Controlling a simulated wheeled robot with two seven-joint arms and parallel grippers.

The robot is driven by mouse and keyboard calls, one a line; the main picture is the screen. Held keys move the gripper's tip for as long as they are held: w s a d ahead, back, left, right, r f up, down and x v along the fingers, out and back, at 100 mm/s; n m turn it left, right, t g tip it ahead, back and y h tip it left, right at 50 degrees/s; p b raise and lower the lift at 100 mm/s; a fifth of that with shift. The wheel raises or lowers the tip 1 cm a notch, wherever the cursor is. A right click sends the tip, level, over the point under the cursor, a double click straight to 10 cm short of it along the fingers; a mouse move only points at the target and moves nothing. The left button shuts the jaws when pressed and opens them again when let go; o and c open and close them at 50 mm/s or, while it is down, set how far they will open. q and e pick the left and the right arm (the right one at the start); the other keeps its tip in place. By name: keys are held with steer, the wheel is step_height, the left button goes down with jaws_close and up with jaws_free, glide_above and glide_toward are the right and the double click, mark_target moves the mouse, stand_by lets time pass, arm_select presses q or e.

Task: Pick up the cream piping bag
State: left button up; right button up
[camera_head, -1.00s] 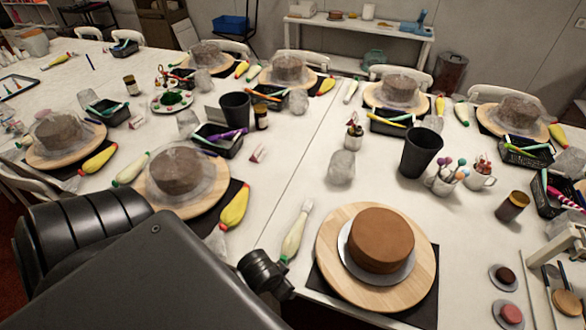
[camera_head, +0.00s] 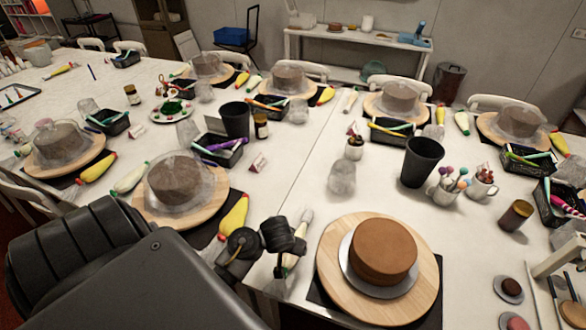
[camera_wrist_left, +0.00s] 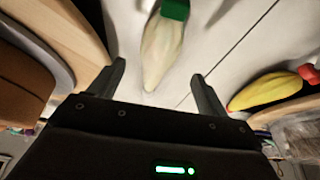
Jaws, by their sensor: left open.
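The cream piping bag (camera_head: 305,219), pale with a green collar, lies on the white table left of the uncovered brown cake (camera_head: 384,250). My left gripper (camera_head: 284,268) is over the bag and hides much of it in the head view. In the left wrist view, the cream piping bag (camera_wrist_left: 160,48) points between the two spread fingers of my left gripper (camera_wrist_left: 157,73). The gripper is open and empty; I cannot tell whether a finger touches the bag. My right gripper is out of view.
The cake's round wooden board (camera_head: 335,265) is close on the right. A yellow piping bag (camera_head: 234,217) and a covered cake (camera_head: 174,180) are on the left. A dark cup (camera_head: 421,162) and clear jar (camera_head: 342,177) stand behind. Bare table lies beyond the bag.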

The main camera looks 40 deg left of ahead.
arm_select(q)
steer(key=shift+b+x, duration=1.15)
steer(key=shift+x, duration=1.8)
steer(key=shift+d, duration=0.15)
steer(key=shift+r, duration=0.1)
steer(key=shift+w, duration=0.1)
steer(key=c, duration=0.7)
